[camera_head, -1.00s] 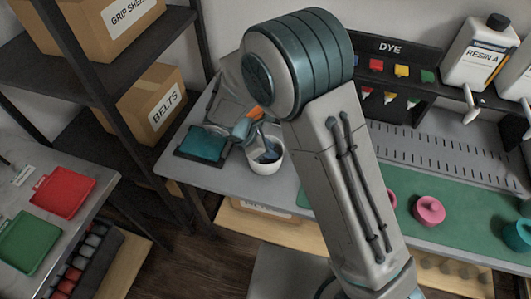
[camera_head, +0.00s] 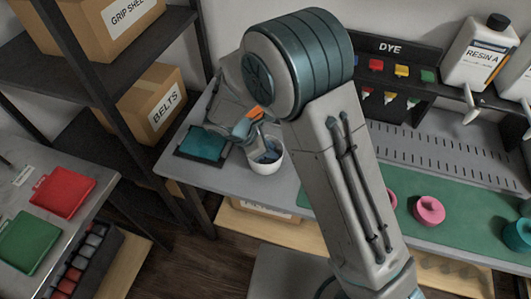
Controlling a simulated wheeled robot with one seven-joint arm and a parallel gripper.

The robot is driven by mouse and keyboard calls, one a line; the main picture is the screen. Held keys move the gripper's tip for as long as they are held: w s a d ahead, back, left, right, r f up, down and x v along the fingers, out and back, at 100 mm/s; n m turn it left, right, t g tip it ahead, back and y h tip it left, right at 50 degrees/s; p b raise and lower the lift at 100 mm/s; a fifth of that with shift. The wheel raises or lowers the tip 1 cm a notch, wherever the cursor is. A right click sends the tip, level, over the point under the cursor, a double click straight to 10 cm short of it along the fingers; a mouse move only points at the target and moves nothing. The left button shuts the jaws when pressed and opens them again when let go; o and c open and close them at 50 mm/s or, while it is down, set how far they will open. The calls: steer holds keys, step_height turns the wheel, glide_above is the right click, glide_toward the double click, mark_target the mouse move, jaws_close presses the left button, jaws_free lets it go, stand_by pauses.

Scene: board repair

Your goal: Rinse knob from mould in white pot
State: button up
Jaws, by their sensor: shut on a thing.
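The white pot (camera_head: 265,165) stands on the grey bench top, just below and left of my arm's big elbow joint. My gripper (camera_head: 264,148) points down into the pot, with its fingers at or inside the rim. Something bluish-grey shows inside the pot at the fingers. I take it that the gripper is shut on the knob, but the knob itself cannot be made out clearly. The mould is not clearly identifiable; a teal square pad in a dark tray (camera_head: 203,145) lies left of the pot.
Pink round pieces (camera_head: 428,210) and a green one (camera_head: 519,234) sit on the green mat at right. A DYE rack (camera_head: 390,62) and a resin bottle (camera_head: 480,52) stand behind. Red (camera_head: 63,192) and green (camera_head: 29,241) trays lie on the left table. Shelves with boxes (camera_head: 155,103) stand at the left.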

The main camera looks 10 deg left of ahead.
steer(key=shift+r+p, duration=3.45)
steer(key=shift+r, duration=1.1)
jaws_close()
steer(key=shift+r, duration=0.1)
step_height(320, 180, up, 4)
steer(key=p, duration=0.3)
